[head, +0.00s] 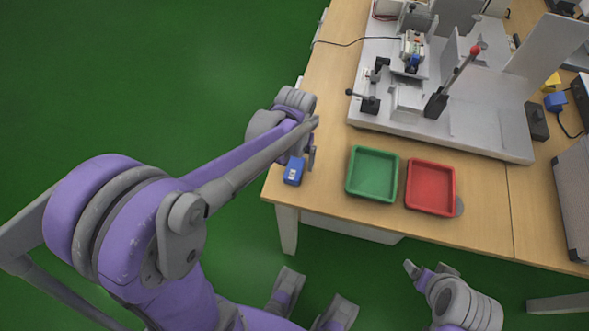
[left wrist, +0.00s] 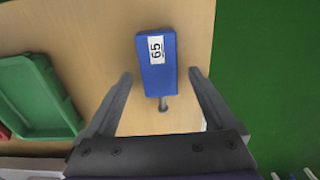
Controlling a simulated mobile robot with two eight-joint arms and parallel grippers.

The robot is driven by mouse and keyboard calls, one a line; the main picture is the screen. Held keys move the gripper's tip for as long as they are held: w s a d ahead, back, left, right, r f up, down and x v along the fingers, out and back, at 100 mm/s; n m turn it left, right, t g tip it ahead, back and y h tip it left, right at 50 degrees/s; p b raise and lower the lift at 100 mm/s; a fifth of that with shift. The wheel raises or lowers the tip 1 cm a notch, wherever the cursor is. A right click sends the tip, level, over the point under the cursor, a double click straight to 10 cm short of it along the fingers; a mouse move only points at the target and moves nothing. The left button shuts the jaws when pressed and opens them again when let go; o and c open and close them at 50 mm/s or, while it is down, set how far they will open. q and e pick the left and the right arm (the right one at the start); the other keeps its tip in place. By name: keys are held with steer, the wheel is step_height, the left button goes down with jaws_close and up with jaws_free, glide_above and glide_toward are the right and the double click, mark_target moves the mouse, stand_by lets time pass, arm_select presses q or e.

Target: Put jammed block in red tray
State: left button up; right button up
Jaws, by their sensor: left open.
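A blue block (head: 293,171) with a white label lies on the wooden table's left front corner. In the left wrist view the block (left wrist: 158,75) shows the number 65 and a short metal pin pointing toward my gripper. My left gripper (head: 309,158) is open beside the block; its fingers (left wrist: 161,76) appear on both sides with gaps. The red tray (head: 432,188) is empty, right of the green tray (head: 373,174). Another small blue part (head: 413,63) sits in the test fixture; I cannot tell whether it is jammed. My right gripper (head: 412,269) is low in front of the table, its opening unclear.
The grey test fixture (head: 480,135) with upright levers fills the table behind the trays. A lever with a red knob (head: 474,50) rises from it. A grey box (head: 575,195) stands at the right. Bare table (head: 325,150) lies between the block and the green tray.

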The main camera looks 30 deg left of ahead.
arm_select(q)
steer(key=shift+f, duration=0.5)
steer(key=shift+c, duration=0.2)
jaws_close()
steer(key=shift+r, duration=0.1)
